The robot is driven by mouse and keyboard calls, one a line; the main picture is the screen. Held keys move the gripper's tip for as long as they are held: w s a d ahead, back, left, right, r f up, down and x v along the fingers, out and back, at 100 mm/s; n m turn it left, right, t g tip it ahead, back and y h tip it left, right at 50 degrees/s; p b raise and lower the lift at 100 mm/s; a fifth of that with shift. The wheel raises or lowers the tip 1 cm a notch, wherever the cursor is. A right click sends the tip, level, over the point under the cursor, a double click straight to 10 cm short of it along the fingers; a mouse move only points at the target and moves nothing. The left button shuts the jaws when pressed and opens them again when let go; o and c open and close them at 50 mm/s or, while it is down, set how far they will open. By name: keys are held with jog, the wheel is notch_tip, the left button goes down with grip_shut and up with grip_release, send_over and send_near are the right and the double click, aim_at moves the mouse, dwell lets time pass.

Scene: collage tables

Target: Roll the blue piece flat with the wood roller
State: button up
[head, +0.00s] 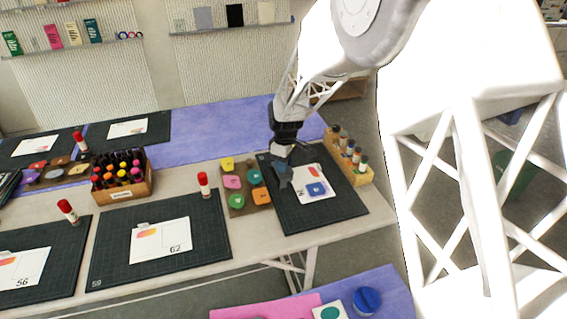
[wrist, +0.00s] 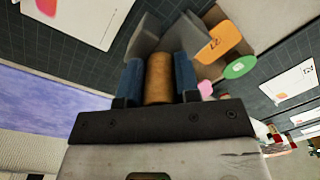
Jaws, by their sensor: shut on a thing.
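The blue piece (head: 316,189) lies on a white card (head: 305,197) on the dark mat (head: 290,219) at the right end of the table. My gripper (head: 284,180) is above the left part of this mat, left of the blue piece and apart from it in the picture. In the wrist view my gripper (wrist: 158,76) is shut on a brown wooden cylinder, the wood roller (wrist: 158,80), held between its blue fingers. The roller is hidden in the head view. The blue piece does not show in the wrist view.
A brown board (head: 247,209) with several coloured pieces lies just left of the mat. A wooden rack (head: 365,178) of bottles stands along its right side. A red-capped glue stick (head: 204,184) and a box of bottles (head: 123,192) stand farther left.

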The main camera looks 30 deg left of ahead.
jog(key=shift+m, duration=0.3)
jog(key=m, duration=0.2)
jog(key=d+m, duration=0.1)
jog(key=m, duration=0.1)
jog(key=shift+w+r, duration=0.15)
jog(key=shift+w, duration=0.15)
jog(key=m, duration=0.1)
jog(key=d+m, duration=0.1)
jog(key=m, duration=0.2)
jog(key=shift+w+d+r, duration=0.1)
jog(key=shift+w+d, duration=0.05)
jog(key=shift+w, duration=0.2)
jog(key=w+d+m, duration=0.1)
jog(key=d+m, duration=0.2)
jog(key=m, duration=1.1)
jog(key=w+d+r+m+y, duration=0.1)
jog(key=d+m, duration=0.3)
jog(key=m, duration=1)
jog(key=shift+w+r, duration=0.25)
jog(key=shift+w, duration=0.3)
jog(key=shift+f, duration=0.2)
